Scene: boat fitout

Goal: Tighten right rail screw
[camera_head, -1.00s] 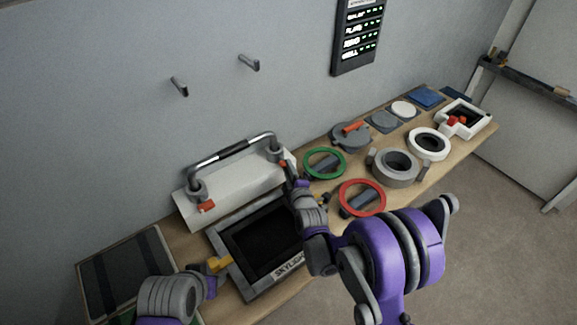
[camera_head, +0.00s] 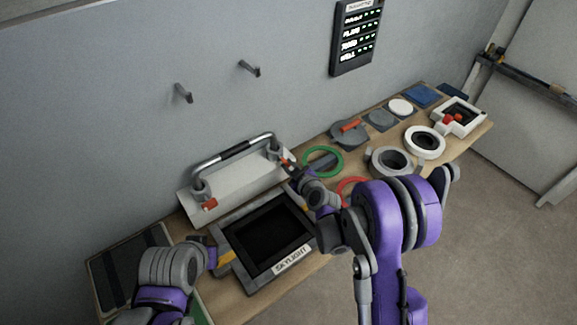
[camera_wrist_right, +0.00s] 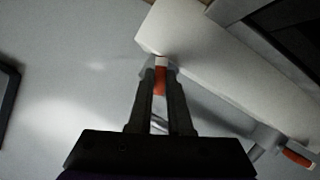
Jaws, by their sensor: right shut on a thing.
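The rail (camera_head: 235,152) is a grey bar on two posts, mounted on a white plate (camera_head: 236,187). A red-orange screw handle sits at each end: the left rail screw (camera_head: 209,204) and the right rail screw, mostly hidden in the head view by my right gripper (camera_head: 288,167). In the right wrist view, my right gripper (camera_wrist_right: 160,80) is shut on the right rail screw (camera_wrist_right: 159,82), whose orange part shows between the fingers. The left screw (camera_wrist_right: 298,158) shows at lower right there. My left gripper (camera_head: 212,254) is by the skylight's yellow latch; its jaws are unclear.
The dark framed skylight (camera_head: 291,260) lies in front of the rail plate. Right of it are a green ring (camera_head: 338,165), a partly hidden red ring (camera_head: 350,184), a grey round fitting (camera_head: 377,165) and a white ring (camera_head: 411,146). Two pegs stick out of the wall above.

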